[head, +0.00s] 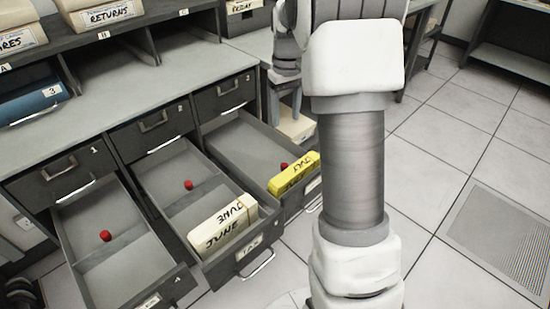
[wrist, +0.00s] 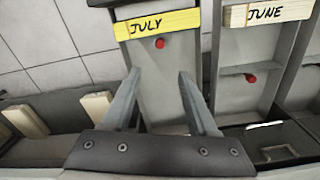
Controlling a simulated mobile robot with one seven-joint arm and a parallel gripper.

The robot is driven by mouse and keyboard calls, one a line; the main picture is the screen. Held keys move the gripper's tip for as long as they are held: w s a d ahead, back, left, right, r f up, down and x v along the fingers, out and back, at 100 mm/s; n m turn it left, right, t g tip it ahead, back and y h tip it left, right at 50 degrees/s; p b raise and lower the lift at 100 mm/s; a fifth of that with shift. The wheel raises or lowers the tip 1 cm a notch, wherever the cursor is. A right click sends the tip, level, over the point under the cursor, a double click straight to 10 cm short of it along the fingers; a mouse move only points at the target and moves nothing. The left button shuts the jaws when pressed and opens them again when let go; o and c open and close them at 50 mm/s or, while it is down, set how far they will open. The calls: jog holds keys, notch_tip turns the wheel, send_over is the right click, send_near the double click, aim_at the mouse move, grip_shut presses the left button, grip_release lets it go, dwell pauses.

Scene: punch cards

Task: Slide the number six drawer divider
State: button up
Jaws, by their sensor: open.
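The right-hand open drawer (head: 235,150), taken as number six, holds a yellow JULY card block (head: 294,175) near its front. Its divider has a red knob (head: 284,166), close behind the yellow block; the divider plate is mostly hidden in the head view. In the wrist view the knob (wrist: 161,43) shows just below the JULY block (wrist: 157,24), ahead of my fingertips. My gripper (head: 285,112) is open and empty, at the rear right of this drawer. In the wrist view its two fingers (wrist: 160,74) point toward the knob, apart from it.
The middle open drawer has a red knob (head: 188,185) and a cream JUNE block (head: 223,227). The left open drawer has a red knob (head: 105,236) and no cards. Closed drawers (head: 233,92) and a grey worktop (head: 130,85) lie above. Tiled floor (head: 480,130) is clear at right.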

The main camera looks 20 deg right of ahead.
aim_at(284, 164)
notch_tip(284, 164, down, 17)
jog(key=b, duration=0.5)
jog(key=shift+f+b, duration=0.2)
jog(key=shift+b, duration=0.1)
grip_shut()
dwell(1.1)
